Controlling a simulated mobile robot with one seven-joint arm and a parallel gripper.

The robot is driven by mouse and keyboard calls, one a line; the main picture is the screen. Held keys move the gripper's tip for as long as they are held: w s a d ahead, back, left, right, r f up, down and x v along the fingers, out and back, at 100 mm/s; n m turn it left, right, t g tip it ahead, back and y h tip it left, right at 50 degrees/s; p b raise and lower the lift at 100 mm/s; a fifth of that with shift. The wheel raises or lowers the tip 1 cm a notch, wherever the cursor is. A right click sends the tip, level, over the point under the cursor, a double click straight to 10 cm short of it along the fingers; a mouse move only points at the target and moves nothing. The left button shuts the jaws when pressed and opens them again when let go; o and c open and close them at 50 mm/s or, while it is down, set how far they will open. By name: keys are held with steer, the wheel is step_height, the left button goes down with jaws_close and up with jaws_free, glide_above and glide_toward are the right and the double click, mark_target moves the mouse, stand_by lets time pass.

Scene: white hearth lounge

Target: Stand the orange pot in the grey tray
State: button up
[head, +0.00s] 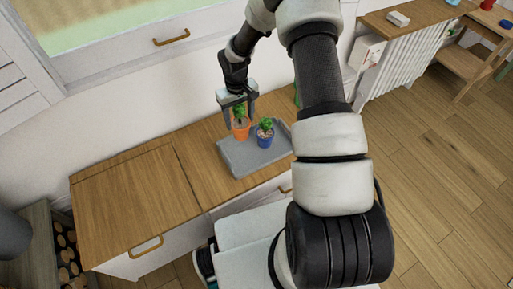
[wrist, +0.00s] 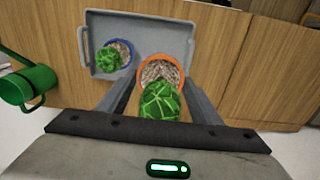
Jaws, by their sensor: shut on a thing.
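The orange pot (head: 240,133) holds a green cactus and sits between the fingers of my gripper (head: 239,118). In the wrist view the orange pot (wrist: 163,61) shows its rim and soil, with the cactus rising toward the camera and one finger on each side. My gripper (wrist: 160,95) is shut on it. The grey tray (head: 240,164) lies on the wooden top. The pot is over the tray's back left part in the head view. I cannot tell whether its base touches the tray floor.
A blue pot (head: 265,138) with a green plant stands in the tray, just right of the orange pot. The wooden cabinet top (head: 130,200) to the left is clear.

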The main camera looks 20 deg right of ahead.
step_height(320, 180, down, 12)
steer(key=b, duration=0.2)
steer(key=shift+a+f, duration=0.15)
steer(key=shift+f, duration=0.05)
steer(key=shift+f, duration=0.25)
steer(key=o, duration=1.4)
steer(key=shift+r, duration=0.1)
